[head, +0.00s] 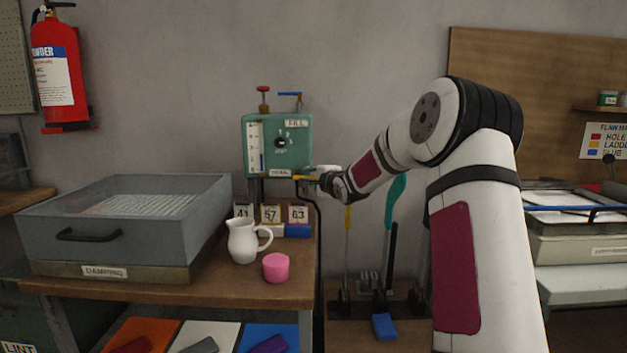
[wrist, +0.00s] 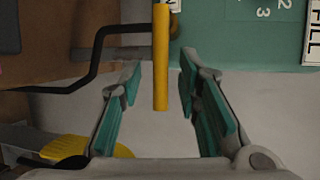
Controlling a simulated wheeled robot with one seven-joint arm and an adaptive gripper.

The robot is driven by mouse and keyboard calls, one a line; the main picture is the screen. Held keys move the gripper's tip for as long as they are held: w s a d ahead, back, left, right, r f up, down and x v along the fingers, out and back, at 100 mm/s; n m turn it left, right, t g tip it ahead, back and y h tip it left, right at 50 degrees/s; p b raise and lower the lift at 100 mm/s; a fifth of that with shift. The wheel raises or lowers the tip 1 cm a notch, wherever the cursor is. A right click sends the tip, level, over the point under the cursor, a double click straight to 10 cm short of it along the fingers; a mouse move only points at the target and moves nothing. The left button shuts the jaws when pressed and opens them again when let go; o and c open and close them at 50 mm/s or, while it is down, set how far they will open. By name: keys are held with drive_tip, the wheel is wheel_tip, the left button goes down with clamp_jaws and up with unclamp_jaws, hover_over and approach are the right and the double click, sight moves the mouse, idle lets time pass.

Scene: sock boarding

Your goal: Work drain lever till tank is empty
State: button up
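The teal tank unit (head: 270,146) is on the wall, with a dial, a level gauge strip (head: 255,149) and a drain label. The gauge reading is too small to tell. The yellow drain lever (head: 306,178) sticks out below the tank's lower right. My gripper (head: 322,174) is at the lever's end in the head view. In the wrist view my gripper (wrist: 160,85) is open, with its two teal-padded fingers apart. The yellow lever (wrist: 161,60) reaches in between them, nearer the left finger, with a gap visible on both sides. The tank's teal face (wrist: 235,35) shows at the top right.
A white jug (head: 243,241), a pink cup (head: 276,267) and number cards (head: 271,214) stand on the bench below the tank. The grey damping tray (head: 125,225) is at left. Upright tools (head: 394,200) stand below my forearm. A dark bent pipe (wrist: 97,55) runs left of the lever.

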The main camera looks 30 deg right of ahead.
clamp_jaws()
drive_tip(key=shift+r, duration=0.1)
drive_tip(key=n+p, duration=0.1)
drive_tip(key=r+n+g+p, duration=0.1)
drive_tip(key=shift+w+a+r+n+g+h, duration=0.1)
drive_tip(key=shift+a+r+n+g+h, duration=0.05)
drive_tip(key=shift+r+n+g+h, duration=0.2)
drive_tip(key=n+g+h+b, duration=0.1)
drive_tip(key=a+r+n+g+b, duration=0.1)
drive_tip(key=n, duration=0.1)
drive_tip(key=shift+w+a+r+n+h, duration=0.1)
drive_tip(key=shift+w+r+n+h, duration=0.15)
drive_tip(key=shift+w+h, duration=0.1)
drive_tip(key=shift+w+a+r+n+g+h+b, duration=0.25)
drive_tip(key=shift+a+r+n+g+h+b, duration=0.25)
drive_tip(key=shift+n, duration=0.3)
drive_tip(key=shift+w+a+r+n+g+h+b, duration=0.15)
drive_tip(key=shift+w+n+g+h+b, duration=0.1)
drive_tip(key=shift+n+h+b, duration=0.45)
unclamp_jaws()
